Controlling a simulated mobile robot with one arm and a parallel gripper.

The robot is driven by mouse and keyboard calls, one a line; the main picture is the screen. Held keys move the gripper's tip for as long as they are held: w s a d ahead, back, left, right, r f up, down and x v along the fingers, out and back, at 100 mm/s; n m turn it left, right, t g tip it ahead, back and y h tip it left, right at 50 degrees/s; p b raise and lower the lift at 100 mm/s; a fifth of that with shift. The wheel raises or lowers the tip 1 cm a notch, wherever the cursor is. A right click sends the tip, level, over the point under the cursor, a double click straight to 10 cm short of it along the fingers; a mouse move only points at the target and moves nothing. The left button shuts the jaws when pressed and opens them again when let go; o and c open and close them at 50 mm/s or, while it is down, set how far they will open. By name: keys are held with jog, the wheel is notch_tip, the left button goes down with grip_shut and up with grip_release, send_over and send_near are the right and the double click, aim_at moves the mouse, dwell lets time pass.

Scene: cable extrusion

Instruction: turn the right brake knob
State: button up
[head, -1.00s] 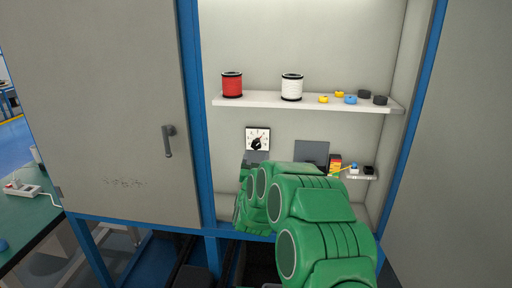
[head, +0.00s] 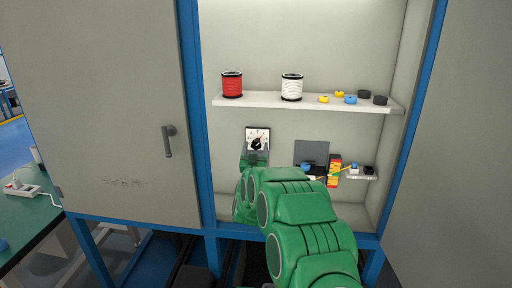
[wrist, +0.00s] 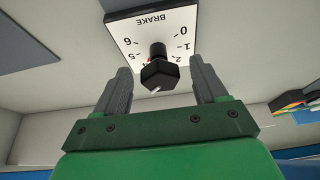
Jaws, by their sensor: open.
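A white brake dial plate (head: 264,133) with a black knob (head: 257,143) is on the cabinet's back wall below the shelf. It is the only brake dial I see, so I cannot tell from the pictures that it is the right one. In the wrist view the plate (wrist: 137,29) appears upside down, with "BRAKE" and numbers on it. The black knob (wrist: 160,74) shows a white mark on its end. My gripper (wrist: 163,72) is open, its two fingers on either side of the knob in the picture. Contact is not visible. My gripper (head: 255,158) is just below the dial in the head view.
A shelf (head: 330,103) above holds a red spool (head: 232,85), a white spool (head: 292,87) and several small rings. A dark grey panel (head: 312,151) is right of the dial. A small ledge (head: 360,177) with small parts is farther right. The cabinet door (head: 110,110) stands at left.

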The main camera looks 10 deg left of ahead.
jog(key=shift+x, duration=0.8)
jog(key=shift+c, duration=0.4)
jog(key=c, duration=1)
jog(key=shift+d+n, duration=0.1)
jog(key=shift+n, duration=0.4)
jog(key=shift+y, duration=0.4)
jog(key=o, duration=1.1)
